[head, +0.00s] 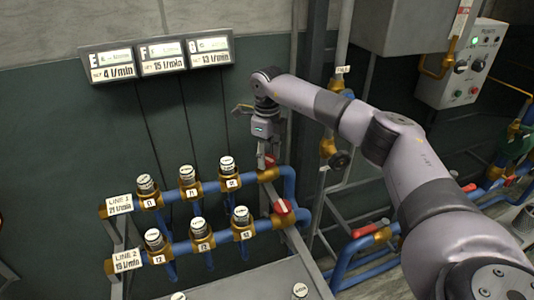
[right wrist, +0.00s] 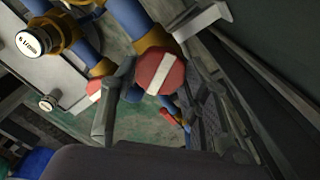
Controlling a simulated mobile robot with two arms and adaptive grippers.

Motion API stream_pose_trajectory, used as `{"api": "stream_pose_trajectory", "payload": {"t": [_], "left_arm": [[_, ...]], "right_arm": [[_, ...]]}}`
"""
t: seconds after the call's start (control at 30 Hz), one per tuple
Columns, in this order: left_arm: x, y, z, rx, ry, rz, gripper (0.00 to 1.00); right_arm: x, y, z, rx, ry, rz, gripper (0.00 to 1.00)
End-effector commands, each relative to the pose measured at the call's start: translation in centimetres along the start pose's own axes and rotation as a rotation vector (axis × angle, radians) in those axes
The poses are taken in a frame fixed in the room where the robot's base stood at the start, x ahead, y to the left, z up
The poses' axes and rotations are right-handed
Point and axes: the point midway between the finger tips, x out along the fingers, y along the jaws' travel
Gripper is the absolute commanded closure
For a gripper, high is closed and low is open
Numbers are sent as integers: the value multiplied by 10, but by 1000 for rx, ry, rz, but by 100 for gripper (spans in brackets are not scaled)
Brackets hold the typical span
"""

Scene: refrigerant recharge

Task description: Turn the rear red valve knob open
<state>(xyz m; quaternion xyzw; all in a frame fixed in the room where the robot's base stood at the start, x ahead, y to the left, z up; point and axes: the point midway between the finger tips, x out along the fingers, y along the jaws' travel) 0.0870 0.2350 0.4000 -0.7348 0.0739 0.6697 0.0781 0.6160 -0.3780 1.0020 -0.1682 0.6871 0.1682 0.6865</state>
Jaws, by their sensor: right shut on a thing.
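The rear red valve knob (head: 270,161) sits at the right end of the upper blue pipe line, largely covered by my right gripper (head: 266,150). The front red valve knob (head: 282,207) is on the lower line, also with a white bar. My left gripper is not in view.
Several brass valves with white-topped caps (head: 187,175) line both pipes, left of the knobs. A brass-fitted vertical pipe (head: 328,145) stands right of my gripper. A control box (head: 462,65) is at the upper right. A flow sign (head: 160,55) hangs on the wall.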

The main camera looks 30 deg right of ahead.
Motion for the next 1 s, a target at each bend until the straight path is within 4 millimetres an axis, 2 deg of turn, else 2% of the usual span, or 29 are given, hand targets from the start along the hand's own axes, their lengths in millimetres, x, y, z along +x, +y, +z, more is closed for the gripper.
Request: {"api": "stream_pose_trajectory", "payload": {"t": [0.7, 1.0], "left_arm": [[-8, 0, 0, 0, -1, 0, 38], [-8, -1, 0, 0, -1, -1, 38]], "right_arm": [[-2, -1, 1, -677, -3, -2, 86], [-2, -1, 1, -905, -4, -3, 86]]}}
